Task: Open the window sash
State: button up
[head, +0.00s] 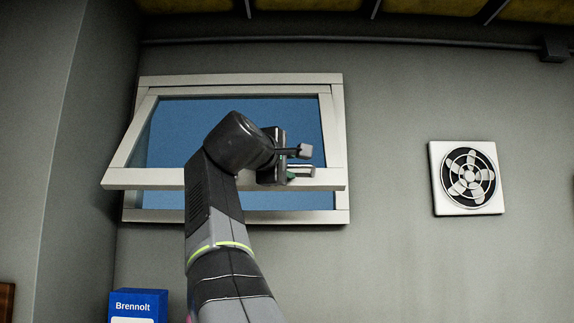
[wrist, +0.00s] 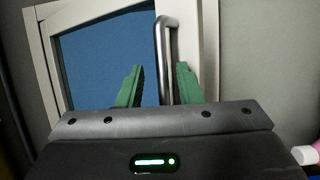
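The window sash (head: 150,179) is a pale frame with blue glass, hinged along its top. Its bottom rail stands out from the fixed window frame (head: 338,130), so the sash is tilted partly open. In the wrist view the sash (wrist: 50,72) fills the upper middle, with a shiny metal bar handle (wrist: 162,50) on it. My gripper (wrist: 160,80) has its two green fingers apart, one on each side of the handle, with gaps visible. In the head view my gripper (head: 293,172) is at the bottom rail, right of the middle, and my arm hides part of the glass.
A square wall fan (head: 467,178) is to the right of the window. A blue box (head: 138,306) stands at the lower left, near the wall corner. A pipe (head: 350,42) runs along the wall above. The wall between window and fan is clear.

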jog(key=shift+s, duration=0.1)
jog(key=b+v, duration=0.3)
jog(key=v, duration=1)
jog(key=shift+s+a, duration=0.2)
jog(key=shift+s, duration=0.1)
jog(key=shift+w+f, duration=0.1)
jog(key=shift+w, duration=0.05)
jog(key=p+x, duration=0.3)
jog(key=x, duration=1)
jog(key=shift+w+d, duration=0.2)
jog(key=shift+w, duration=0.1)
jog(key=shift+s+f, duration=0.1)
